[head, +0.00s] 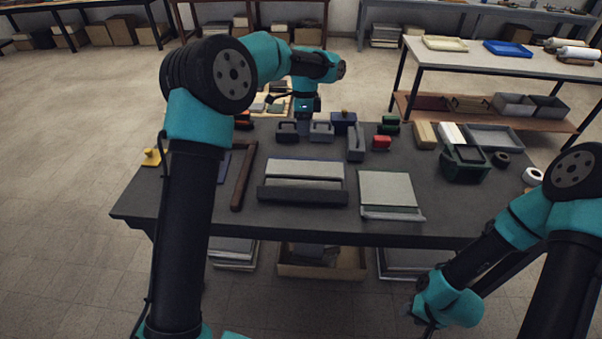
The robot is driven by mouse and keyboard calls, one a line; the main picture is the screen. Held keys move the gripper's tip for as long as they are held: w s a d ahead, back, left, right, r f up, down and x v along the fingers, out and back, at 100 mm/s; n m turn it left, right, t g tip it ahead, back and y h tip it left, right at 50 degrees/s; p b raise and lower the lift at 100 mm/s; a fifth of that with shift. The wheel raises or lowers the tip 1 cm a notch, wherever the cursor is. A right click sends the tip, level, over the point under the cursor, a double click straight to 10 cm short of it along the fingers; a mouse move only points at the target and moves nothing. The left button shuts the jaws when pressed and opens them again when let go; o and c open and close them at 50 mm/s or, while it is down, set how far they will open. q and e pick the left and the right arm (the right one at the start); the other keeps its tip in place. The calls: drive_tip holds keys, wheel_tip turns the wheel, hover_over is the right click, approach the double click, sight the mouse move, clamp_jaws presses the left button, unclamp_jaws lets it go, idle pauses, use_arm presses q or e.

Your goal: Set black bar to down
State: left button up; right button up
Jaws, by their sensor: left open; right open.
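A long black bar (302,197) lies along the front edge of a pale grey panel (303,171) in the middle of the dark table. It looks low and level, but I cannot tell its exact setting. My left gripper (303,122) is at the back of the table, pointing down behind the panel, near the dark handled blocks. It is open and apart from the bar; its fingertips are small and hard to make out. My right gripper (428,328) is low in front of the table at the bottom edge, open, partly cut off and far from the bar.
A grey board (387,190) lies right of the bar and a brown bar (244,176) lies left of it. Handled blocks (321,131), a red block (381,142) and a dark green box (465,163) stand behind and to the right. My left arm crosses the table's left side.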

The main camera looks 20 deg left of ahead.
use_arm(q)
drive_tip(key=shift+f, duration=0.1)
drive_tip(key=s+f, duration=0.1)
drive_tip(key=f, duration=0.4)
drive_tip(key=s+f, duration=0.1)
drive_tip(key=f, duration=0.5)
drive_tip(key=s+f, duration=0.1)
drive_tip(key=f, duration=0.5)
drive_tip(key=shift+s+d, duration=0.15)
drive_tip(key=shift+d, duration=0.2)
clamp_jaws()
